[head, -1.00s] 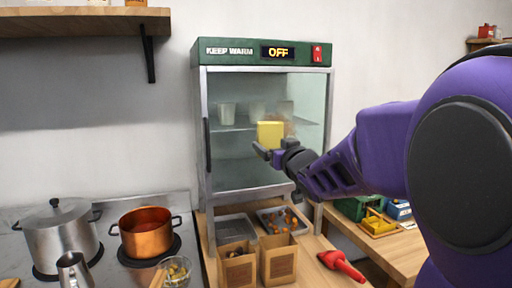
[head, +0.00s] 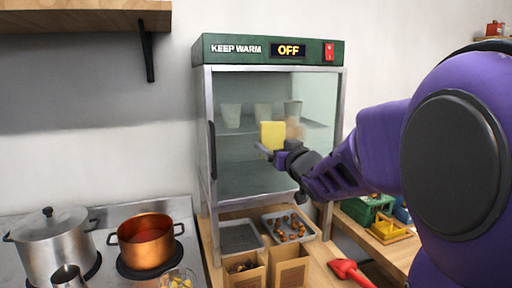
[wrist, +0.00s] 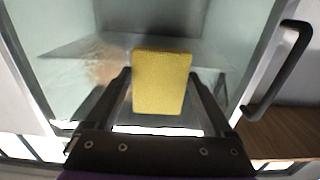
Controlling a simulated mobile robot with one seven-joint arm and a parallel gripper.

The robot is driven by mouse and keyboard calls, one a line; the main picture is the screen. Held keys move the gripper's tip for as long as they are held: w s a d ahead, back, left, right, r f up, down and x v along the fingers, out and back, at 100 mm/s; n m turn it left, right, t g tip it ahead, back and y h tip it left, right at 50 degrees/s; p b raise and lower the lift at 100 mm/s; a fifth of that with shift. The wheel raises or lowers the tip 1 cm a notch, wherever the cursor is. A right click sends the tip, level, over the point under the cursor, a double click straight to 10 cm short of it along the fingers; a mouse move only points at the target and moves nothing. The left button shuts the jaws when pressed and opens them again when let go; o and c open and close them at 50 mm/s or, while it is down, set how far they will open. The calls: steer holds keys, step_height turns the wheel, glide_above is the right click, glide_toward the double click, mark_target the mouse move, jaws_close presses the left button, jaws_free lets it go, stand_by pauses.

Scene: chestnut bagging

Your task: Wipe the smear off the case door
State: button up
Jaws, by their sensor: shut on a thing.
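My gripper (head: 277,151) is shut on a yellow sponge (head: 272,134) and holds it upright in front of the glass door of the keep-warm case (head: 230,143). The sponge also shows between the fingers in the wrist view (wrist: 162,82). A brownish smear (wrist: 104,66) is on the glass, just left of the sponge in the wrist view. In the head view the smear (head: 295,129) shows to the right of the sponge. I cannot tell whether the sponge touches the glass. The door is shut, with a dark handle (wrist: 284,75). The case display reads OFF.
Pale cups (head: 231,115) stand on the shelf behind the glass. Below the case are an empty tray (head: 240,236) and a tray of chestnuts (head: 312,232). Paper bags (head: 289,268) and a red scoop (head: 350,270) are in front. Pots (head: 146,245) stand on the stove at left.

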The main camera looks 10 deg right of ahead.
steer(key=shift+w+a, duration=0.2)
steer(key=shift+w, duration=0.8)
stand_by(0.3)
